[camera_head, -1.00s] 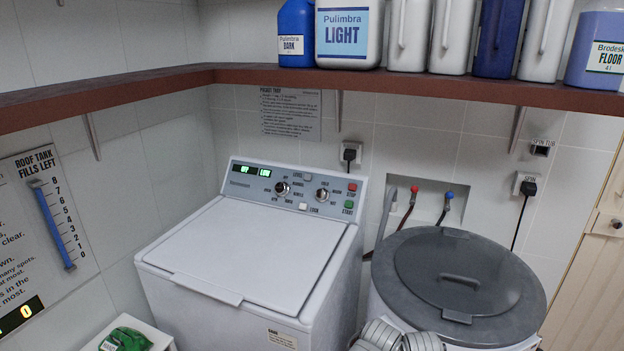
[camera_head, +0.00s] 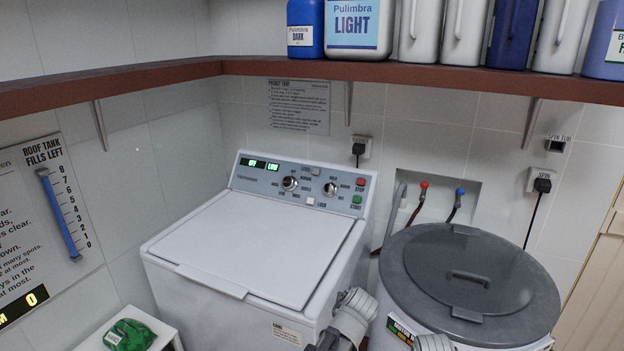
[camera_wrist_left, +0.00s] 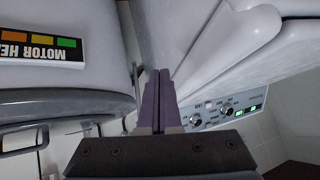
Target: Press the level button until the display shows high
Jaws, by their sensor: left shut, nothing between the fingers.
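The white washing machine's control panel (camera_head: 302,187) is at its back edge. Its level button (camera_head: 316,171) is small and pale, at the panel's upper middle beside the word LEVEL. The green display (camera_head: 273,167) next to it reads LOW, with OFF on the display to its left. My left gripper (camera_wrist_left: 159,74) is shut and empty in the left wrist view. The panel also shows there, upside down (camera_wrist_left: 222,112), beyond and to the right of the fingers. In the head view my left arm is low, in front of the machine's right side, away from the button.
A spin tub with a grey lid (camera_head: 470,275) stands close on the right. A brown shelf (camera_head: 420,75) with several bottles runs above the machine. A green packet (camera_head: 130,335) lies on a white stand at front left. The washer's lid (camera_head: 255,245) is closed and clear.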

